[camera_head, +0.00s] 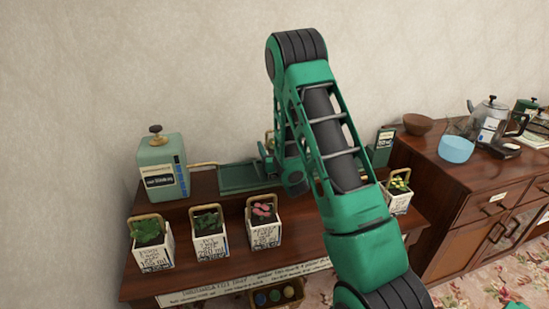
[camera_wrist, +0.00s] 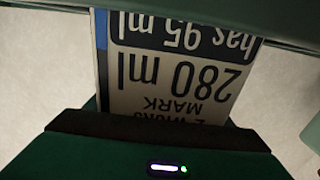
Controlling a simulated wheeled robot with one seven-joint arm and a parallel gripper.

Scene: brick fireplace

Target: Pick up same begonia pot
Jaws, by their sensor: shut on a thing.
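My gripper (camera_wrist: 160,138) is shut on a white pot (camera_wrist: 165,85) in the wrist view. The pot's printed label appears upside down, with "280 ml" and a dark band reading "has 95 ml". Its plant is out of view, so I cannot tell its kind. In the head view my arm hides the gripper and most of what it holds. Three white handled pots stand along the front of the left bench: a green-leaved one (camera_head: 151,245), another green-leaved one (camera_head: 211,243) and a pink-flowered one (camera_head: 264,233). A yellow-flowered pot (camera_head: 398,199) stands right of my arm.
A teal canister (camera_head: 161,170) and a green tray (camera_head: 245,178) stand on the bench's raised back shelf. A dark-labelled box (camera_head: 384,147) stands right of my arm. The wooden cabinet (camera_head: 440,178) at right holds a brown bowl (camera_head: 417,124), a blue bowl (camera_head: 456,149) and a kettle (camera_head: 490,122).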

